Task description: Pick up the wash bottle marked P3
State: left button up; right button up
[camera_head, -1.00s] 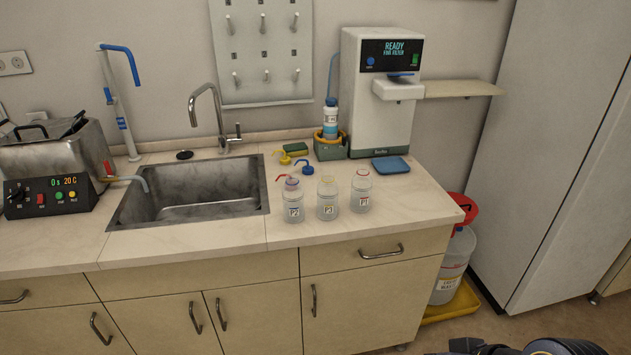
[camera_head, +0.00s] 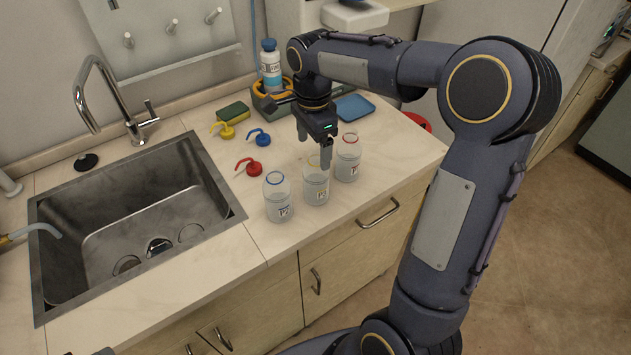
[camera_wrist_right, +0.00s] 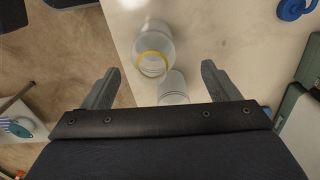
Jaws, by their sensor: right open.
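Three clear wash bottles stand in a row on the counter, their tops uncapped. The middle bottle (camera_head: 316,185), with a yellow neck ring, has a small label that seems to read P3. The left bottle (camera_head: 278,200) has a blue ring and seems marked P2; the right bottle (camera_head: 347,158) has a red ring and seems marked P1. My right gripper (camera_head: 314,150) points down, open and empty, above and just behind the middle and right bottles. In the right wrist view, the yellow-ringed bottle (camera_wrist_right: 153,48) shows beyond the open fingers (camera_wrist_right: 160,78). My left gripper is out of view.
Red (camera_head: 250,166), blue (camera_head: 259,137) and yellow (camera_head: 223,130) spouted caps lie behind the bottles. A sink (camera_head: 215,185) is to the left. A blue tray (camera_head: 354,107), a sponge (camera_head: 234,112) and a holder with a bottle (camera_head: 270,65) stand farther back. The counter's front edge is close to the bottles.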

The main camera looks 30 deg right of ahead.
aim_at(316, 165)
jog(key=f, duration=0.2)
jog(key=s+f, duration=0.1)
jog(key=f, duration=0.1)
jog(key=shift+f+p, duration=0.35)
jog(key=shift+p, duration=0.05)
jog(key=shift+d+f, duration=0.1)
jog(key=shift+f, duration=0.55)
jog(key=shift+r, duration=0.1)
jog(key=c, duration=1.5)
